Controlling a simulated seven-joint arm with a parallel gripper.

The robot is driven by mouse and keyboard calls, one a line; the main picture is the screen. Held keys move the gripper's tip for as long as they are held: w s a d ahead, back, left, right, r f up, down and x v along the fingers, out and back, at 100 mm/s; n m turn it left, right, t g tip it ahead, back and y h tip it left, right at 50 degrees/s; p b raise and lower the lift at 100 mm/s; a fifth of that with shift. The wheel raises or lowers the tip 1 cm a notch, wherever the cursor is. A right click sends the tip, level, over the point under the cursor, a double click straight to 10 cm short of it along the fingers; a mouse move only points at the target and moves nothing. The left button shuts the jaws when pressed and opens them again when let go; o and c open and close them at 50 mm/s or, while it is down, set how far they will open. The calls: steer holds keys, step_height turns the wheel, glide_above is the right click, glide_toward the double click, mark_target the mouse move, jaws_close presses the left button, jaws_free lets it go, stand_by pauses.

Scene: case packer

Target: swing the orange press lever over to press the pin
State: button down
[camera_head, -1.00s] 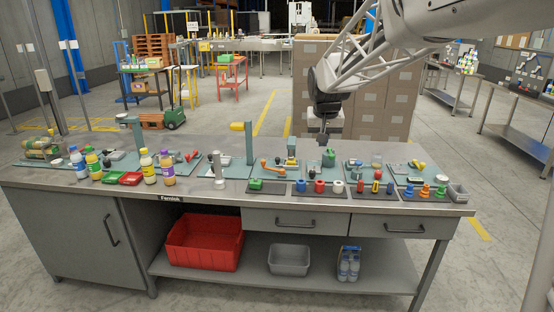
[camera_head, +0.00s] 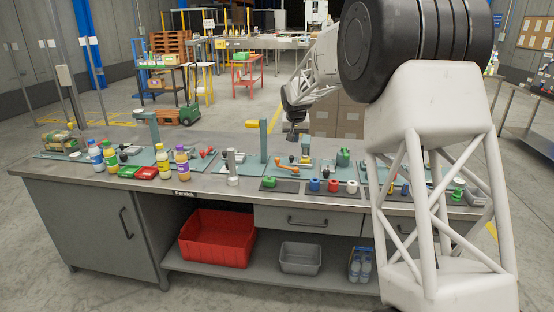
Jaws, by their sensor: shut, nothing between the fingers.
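The orange press lever (camera_head: 288,169) is small in the head view. It sits on a teal plate near the middle of the bench, beside a small teal block with a yellow part (camera_head: 305,158). The pin is too small to make out. My gripper (camera_head: 294,136) is shut and empty. In the picture it is just above the lever and the block, apparently in the air behind them and apart from the lever.
A teal post with a yellow handle (camera_head: 263,142) stands left of the lever. Colored pieces (camera_head: 333,186) sit in front right.

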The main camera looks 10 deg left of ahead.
mark_target(278, 159)
steer(key=w+a+f, duration=0.8)
steer(key=shift+w+a, duration=0.2)
steer(key=shift+w, duration=0.05)
steer(key=shift+f, duration=0.15)
steer(key=x, duration=1)
steer(key=shift+w+a, duration=0.1)
steer(key=shift+w, duration=0.05)
steer(key=shift+w+a, duration=0.2)
steer(key=shift+w, duration=1.7)
steer(key=shift+w, duration=0.1)
steer(key=shift+w, duration=0.85)
steer(key=shift+f, duration=0.1)
